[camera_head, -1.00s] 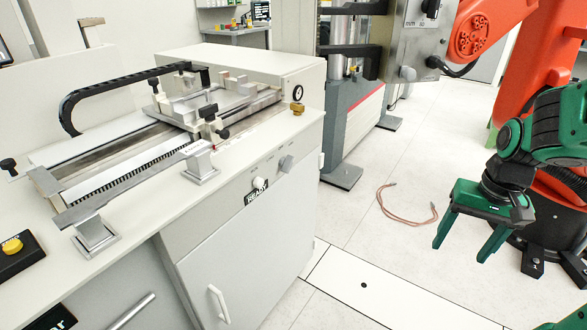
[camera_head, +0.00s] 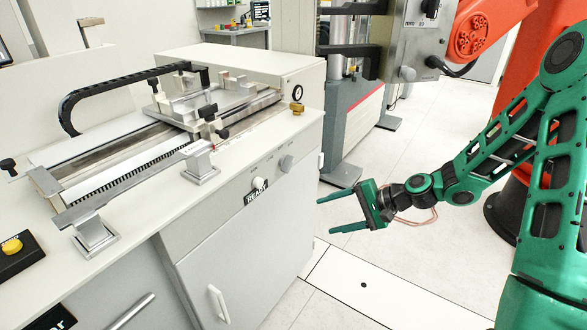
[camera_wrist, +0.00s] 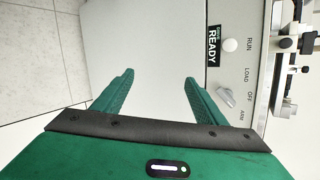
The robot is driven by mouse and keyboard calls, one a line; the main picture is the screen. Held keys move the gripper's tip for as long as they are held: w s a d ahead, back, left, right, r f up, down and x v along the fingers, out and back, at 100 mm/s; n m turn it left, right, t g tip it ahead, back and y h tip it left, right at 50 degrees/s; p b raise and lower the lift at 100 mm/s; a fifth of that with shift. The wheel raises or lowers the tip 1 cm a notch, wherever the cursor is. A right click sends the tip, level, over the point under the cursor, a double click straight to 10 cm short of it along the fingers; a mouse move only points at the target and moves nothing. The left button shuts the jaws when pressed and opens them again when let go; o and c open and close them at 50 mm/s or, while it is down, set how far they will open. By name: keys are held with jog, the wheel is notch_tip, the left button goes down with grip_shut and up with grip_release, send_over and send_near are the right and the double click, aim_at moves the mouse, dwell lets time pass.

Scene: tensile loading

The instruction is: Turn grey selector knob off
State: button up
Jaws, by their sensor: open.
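The grey selector knob (camera_head: 286,163) sits on the front panel of the white machine cabinet (camera_head: 240,245), near its right end. In the wrist view the knob (camera_wrist: 227,97) lies right of my right finger, apart from it, beside printed words that read RUN, LOAD, OFF and ARM. Its handle is slanted; I cannot tell which word it points at. My gripper (camera_head: 325,215) is open and empty, in front of and below the knob in the head view, its fingers pointing left toward the cabinet. The open fingers also show in the wrist view (camera_wrist: 159,76).
A white round button (camera_head: 258,184) and a black READY label (camera_head: 256,197) are left of the knob. The test bench with its rail and clamps (camera_head: 200,105) is above the panel. A grey column machine (camera_head: 350,140) stands behind. The floor (camera_head: 400,265) below my gripper is clear.

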jog(key=w+a+r+m+t+y, duration=0.3)
jog(key=w+m, duration=0.1)
jog(key=w, duration=0.1)
jog(key=m+t, duration=0.4)
send_near(291, 166)
jog(key=shift+y, duration=0.4)
jog(key=x, duration=0.9)
jog(key=shift+w+d+f, duration=0.15)
jog(key=shift+w+f, duration=0.05)
jog(key=shift+c, duration=0.6)
jog(key=c, duration=0.9)
